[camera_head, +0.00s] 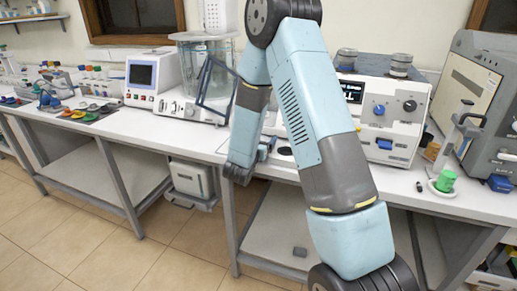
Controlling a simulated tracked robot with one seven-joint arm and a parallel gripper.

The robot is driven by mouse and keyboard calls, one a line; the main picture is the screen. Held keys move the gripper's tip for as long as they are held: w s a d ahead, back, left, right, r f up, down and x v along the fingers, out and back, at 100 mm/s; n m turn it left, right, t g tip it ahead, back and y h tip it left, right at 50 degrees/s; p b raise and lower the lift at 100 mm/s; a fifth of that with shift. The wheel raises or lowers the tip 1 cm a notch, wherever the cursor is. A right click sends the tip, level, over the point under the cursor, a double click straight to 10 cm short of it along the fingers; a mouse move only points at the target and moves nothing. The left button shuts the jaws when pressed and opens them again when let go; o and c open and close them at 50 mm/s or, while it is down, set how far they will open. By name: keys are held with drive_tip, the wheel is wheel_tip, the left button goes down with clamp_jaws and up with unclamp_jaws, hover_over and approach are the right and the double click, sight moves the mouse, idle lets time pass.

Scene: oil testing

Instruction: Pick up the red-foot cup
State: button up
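Several small items with coloured bases (85,112) stand in a row at the left part of the white bench. One or more look red or orange, but they are too small to tell which is the red-foot cup. My arm rises from the lower right, bends at the top and comes down at the bench's front edge. My gripper (238,174) is at its lower end, well to the right of the coloured items and apart from them. Its fingers are too small and dark to tell whether they are open or shut.
A white instrument with knobs (385,120) stands behind my arm. A green object (446,181) sits at the right. The floor before the bench is clear.

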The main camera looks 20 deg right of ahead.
drive_tip(key=c, duration=1)
drive_tip(key=shift+c, duration=0.2)
drive_tip(key=shift+r, duration=0.5)
wheel_tip(320, 180, up, 2)
drive_tip(key=s+a+r, duration=0.4)
drive_tip(key=s+r, duration=0.6)
drive_tip(key=s, duration=0.3)
drive_tip(key=shift+s, duration=0.15)
drive_tip(key=shift+a, duration=0.1)
